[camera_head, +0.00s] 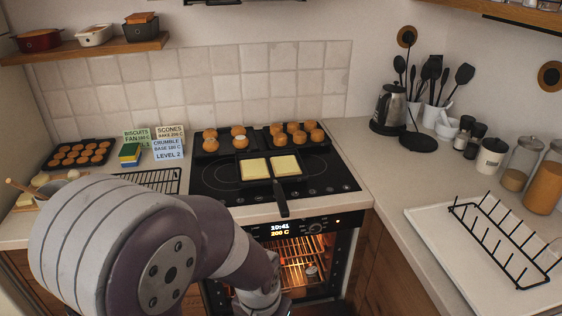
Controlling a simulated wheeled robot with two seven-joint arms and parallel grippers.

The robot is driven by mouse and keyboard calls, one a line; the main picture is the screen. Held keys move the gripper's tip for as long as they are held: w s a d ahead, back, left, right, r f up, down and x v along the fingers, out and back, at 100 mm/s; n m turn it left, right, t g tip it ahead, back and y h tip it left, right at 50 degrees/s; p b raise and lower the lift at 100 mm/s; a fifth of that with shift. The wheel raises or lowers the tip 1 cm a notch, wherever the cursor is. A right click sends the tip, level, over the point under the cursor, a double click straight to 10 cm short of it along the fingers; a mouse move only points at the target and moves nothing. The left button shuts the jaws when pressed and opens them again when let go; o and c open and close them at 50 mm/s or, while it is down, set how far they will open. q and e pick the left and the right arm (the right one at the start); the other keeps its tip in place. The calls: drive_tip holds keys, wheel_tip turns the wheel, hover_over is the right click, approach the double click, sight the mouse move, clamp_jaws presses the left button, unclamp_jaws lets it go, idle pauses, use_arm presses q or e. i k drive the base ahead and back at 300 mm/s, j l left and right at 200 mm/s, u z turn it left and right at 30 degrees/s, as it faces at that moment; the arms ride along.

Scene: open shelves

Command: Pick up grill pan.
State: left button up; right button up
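The grill pan appears to be the dark square pan on the black cooktop, with its black handle (281,202) pointing toward the front edge. My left gripper is out of sight below the frame edge. My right arm and gripper are not in view. No gripper is seen touching the pan.
Two dark trays of round buns stand behind the pan on the cooktop (332,178). Below it, a lit oven (305,262) shows its racks. A black wire rack (148,180) lies left; a dish rack (505,235) stands right.

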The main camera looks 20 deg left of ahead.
sight(277, 167)
drive_tip(key=k+j+z, duration=0.6)
drive_tip(key=j+z, duration=0.35)
drive_tip(key=j, duration=0.15)
drive_tip(key=j+z, duration=0.4)
drive_tip(key=k+j+z, duration=0.2)
drive_tip(key=j+z, duration=0.15)
drive_tip(key=j, duration=0.2)
